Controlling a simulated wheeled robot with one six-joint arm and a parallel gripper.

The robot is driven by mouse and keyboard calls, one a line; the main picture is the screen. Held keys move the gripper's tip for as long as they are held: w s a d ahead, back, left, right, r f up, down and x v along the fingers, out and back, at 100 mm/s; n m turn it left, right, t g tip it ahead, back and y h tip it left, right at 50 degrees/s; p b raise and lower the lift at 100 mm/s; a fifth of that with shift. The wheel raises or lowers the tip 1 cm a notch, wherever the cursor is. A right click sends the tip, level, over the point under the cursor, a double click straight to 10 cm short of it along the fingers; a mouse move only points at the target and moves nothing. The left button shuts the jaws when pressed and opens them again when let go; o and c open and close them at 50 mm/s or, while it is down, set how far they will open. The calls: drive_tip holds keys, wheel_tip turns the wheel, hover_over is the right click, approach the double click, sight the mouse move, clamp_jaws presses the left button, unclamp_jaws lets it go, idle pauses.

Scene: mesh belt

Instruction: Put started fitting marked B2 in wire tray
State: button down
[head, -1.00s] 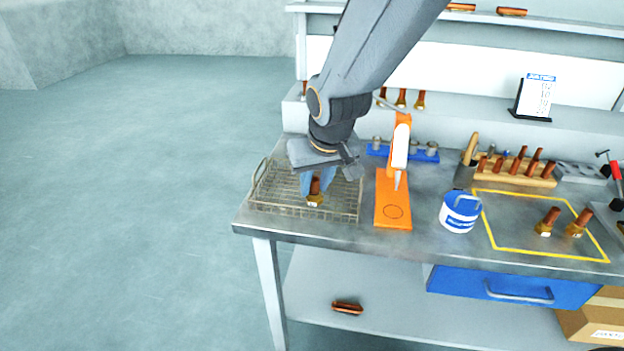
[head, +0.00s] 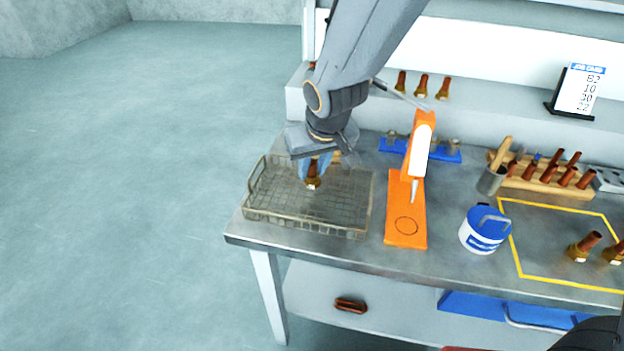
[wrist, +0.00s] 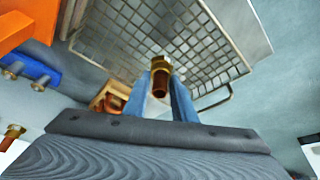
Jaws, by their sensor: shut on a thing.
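My gripper (head: 314,172) is shut on a copper fitting with a brass nut (head: 313,181), held upright at or just above the wire tray. The blue fingers clasp it from both sides. The wrist view also shows the fitting (wrist: 160,75) between the blue fingers, with the mesh behind it. I cannot read a mark on it. The wire tray (head: 262,215) stands at the left end of the bench and holds no other fitting that I can see. I cannot tell whether the fitting touches the mesh.
An orange stand (head: 407,225) is right of the tray. Beyond it are a blue-and-white tub (head: 484,232) and a yellow-outlined area with two fittings (head: 584,247). A wooden rack (head: 545,182) and a job card (head: 580,90) stand behind. Floor to the left is clear.

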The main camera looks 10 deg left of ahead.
sight(313, 177)
drive_tip(key=shift+f+b, duration=0.4)
drive_tip(key=shift+f, duration=1.65)
drive_tip(key=shift+f, duration=0.15)
drive_tip(key=c, duration=1.5)
unclamp_jaws()
drive_tip(key=shift+o, duration=0.2)
drive_tip(key=shift+s+r, duration=0.1)
drive_tip(key=shift+r, duration=0.25)
drive_tip(key=b+v, duration=0.1)
drive_tip(key=v, duration=1)
drive_tip(key=shift+s+r, duration=0.2)
drive_tip(key=shift+r, duration=0.05)
